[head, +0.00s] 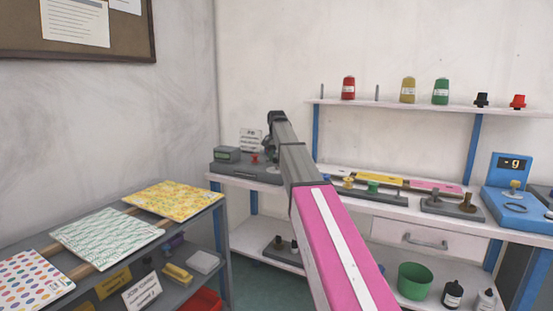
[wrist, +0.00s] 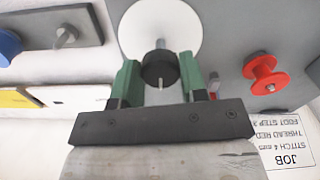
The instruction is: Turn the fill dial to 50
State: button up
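A black round knob (wrist: 160,68) with a short pale mark stands in front of a white disc (wrist: 158,22) in the wrist view. I take it for the fill dial; no scale numbers are readable. My gripper (wrist: 160,78) has its two green fingers on either side of the knob. The gaps are too small to tell whether the fingers press on it.
A red spool (wrist: 262,72) stands beside the disc, and a job card (wrist: 290,143) lies near it, upside down in the wrist view. A grey lever knob (wrist: 66,36) is at upper left. A blue device (head: 510,185) with a display stands on the bench's right.

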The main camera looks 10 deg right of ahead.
jog(key=shift+n, duration=0.3)
jog(key=n, duration=0.3)
jog(key=shift+n, duration=0.3)
jog(key=shift+d+n, duration=0.1)
jog(key=shift+n, duration=1.7)
jog(key=o, duration=0.9)
jog(key=shift+o, duration=0.2)
